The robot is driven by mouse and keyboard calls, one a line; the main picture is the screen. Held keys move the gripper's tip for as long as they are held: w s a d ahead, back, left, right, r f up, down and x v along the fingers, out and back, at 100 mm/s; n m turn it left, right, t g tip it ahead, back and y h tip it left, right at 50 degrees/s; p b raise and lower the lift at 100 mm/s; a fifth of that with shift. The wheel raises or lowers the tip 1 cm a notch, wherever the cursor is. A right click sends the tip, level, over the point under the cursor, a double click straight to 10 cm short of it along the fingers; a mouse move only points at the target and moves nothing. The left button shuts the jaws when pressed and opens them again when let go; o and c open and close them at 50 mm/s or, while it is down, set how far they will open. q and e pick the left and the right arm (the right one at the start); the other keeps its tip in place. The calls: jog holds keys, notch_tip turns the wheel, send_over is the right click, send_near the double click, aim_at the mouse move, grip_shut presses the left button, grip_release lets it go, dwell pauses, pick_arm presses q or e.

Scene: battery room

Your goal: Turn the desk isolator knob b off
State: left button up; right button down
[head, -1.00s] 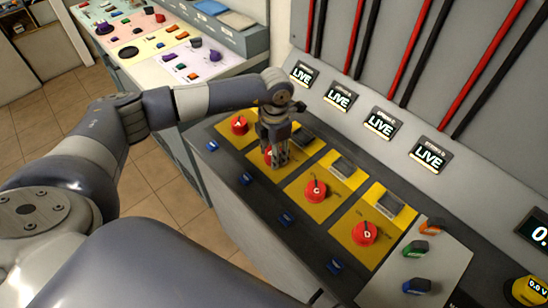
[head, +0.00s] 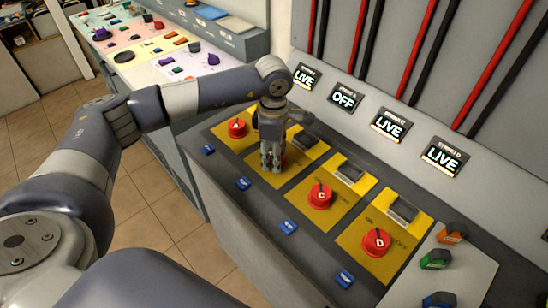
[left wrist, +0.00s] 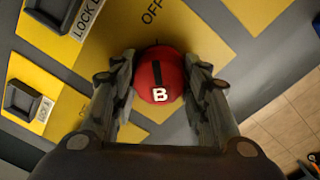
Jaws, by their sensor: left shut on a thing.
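Red knob B (left wrist: 159,76) sits on its yellow plate in the left wrist view, between the two fingers of my left gripper (left wrist: 160,92), which is shut on it. The white B and a dark bar show on its face, and the word OFF shows on the plate above it. In the head view my left gripper (head: 272,160) points down over knob B and mostly hides it. The second display (head: 344,96) on the wall reads OFF. My right gripper is in neither view.
Red knobs A (head: 237,128), C (head: 319,196) and D (head: 376,242) stand on neighbouring yellow plates. The other displays, such as the one above D (head: 442,156), read LIVE. Blue tags (head: 288,227) line the desk front. Coloured knobs (head: 436,259) stand at the right.

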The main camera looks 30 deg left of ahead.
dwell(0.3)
pick_arm(q)
jog(key=o, duration=1)
jog(key=shift+o, duration=0.2)
notch_tip(320, 180, up, 12)
jog(key=shift+s, duration=0.15)
